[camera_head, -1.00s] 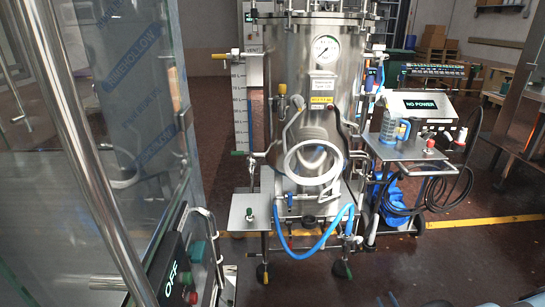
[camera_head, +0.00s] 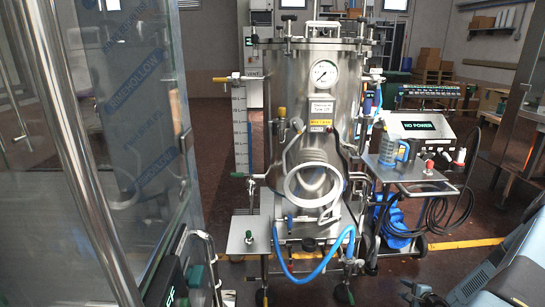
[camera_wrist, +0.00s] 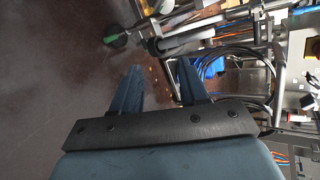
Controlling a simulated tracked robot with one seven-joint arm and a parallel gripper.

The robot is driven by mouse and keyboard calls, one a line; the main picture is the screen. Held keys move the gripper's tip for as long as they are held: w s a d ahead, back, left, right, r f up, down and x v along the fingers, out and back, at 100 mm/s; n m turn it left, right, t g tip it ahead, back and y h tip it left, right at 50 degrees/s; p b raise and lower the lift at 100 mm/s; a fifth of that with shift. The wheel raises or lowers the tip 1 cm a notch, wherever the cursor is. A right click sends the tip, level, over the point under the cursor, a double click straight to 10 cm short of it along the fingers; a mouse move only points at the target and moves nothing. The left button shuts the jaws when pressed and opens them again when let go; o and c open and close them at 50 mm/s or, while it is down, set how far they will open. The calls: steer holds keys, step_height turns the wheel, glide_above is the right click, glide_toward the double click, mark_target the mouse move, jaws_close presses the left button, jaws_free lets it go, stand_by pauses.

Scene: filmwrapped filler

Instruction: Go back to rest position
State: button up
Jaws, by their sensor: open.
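My gripper (camera_wrist: 158,80) shows in the wrist view with its two dark blue fingers spread apart and nothing between them. Behind the fingers are the dark floor, metal tubes and a blue object. In the head view, the blue-grey part of my arm enters at the lower right corner, and the fingertips cannot be made out clearly there. The steel tank (camera_head: 310,110) stands upright in the middle, with a white coiled hose (camera_head: 314,197) on its front and a blue hose (camera_head: 312,275) below.
A glass door with a steel handle (camera_head: 75,150) fills the left. Brown floor (camera_head: 470,220) is open at the right, crossed by a yellow line.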

steer(key=w+r+n+g+h, duration=0.1)
steer(key=w+r+n+g, duration=0.15)
steer(key=r, duration=0.75)
steer(key=w+r+n+g+h, duration=0.15)
steer(key=w+r+n, duration=0.25)
steer(key=r, duration=0.7)
steer(key=s+a+r+n+g+h, duration=0.1)
steer(key=a+r+n, duration=0.15)
steer(key=r, duration=0.75)
steer(key=s+a+r+n+h, duration=0.2)
steer(key=a+r, duration=0.2)
steer(key=r, duration=0.5)
steer(key=s+a+r+n, duration=0.2)
steer(key=s+a+r, duration=0.4)
steer(key=r, duration=0.2)
steer(key=s+a+r+n, duration=0.1)
steer(key=s+a+r, duration=0.5)
steer(key=r, duration=0.3)
steer(key=s+a+r+n, duration=0.1)
steer(key=s+a, duration=0.2)
steer(key=s, duration=0.3)
steer(key=s+a+r+n+y, duration=0.1)
steer(key=s+a+r+n, duration=0.1)
steer(key=s+a, duration=0.2)
steer(key=s+a+r+n+g+y, duration=0.1)
steer(key=s+a+r, duration=0.1)
steer(key=s, duration=0.7)
steer(key=shift+s+a+r, duration=0.15)
steer(key=shift+s+a, duration=0.1)
steer(key=shift+a, duration=0.5)
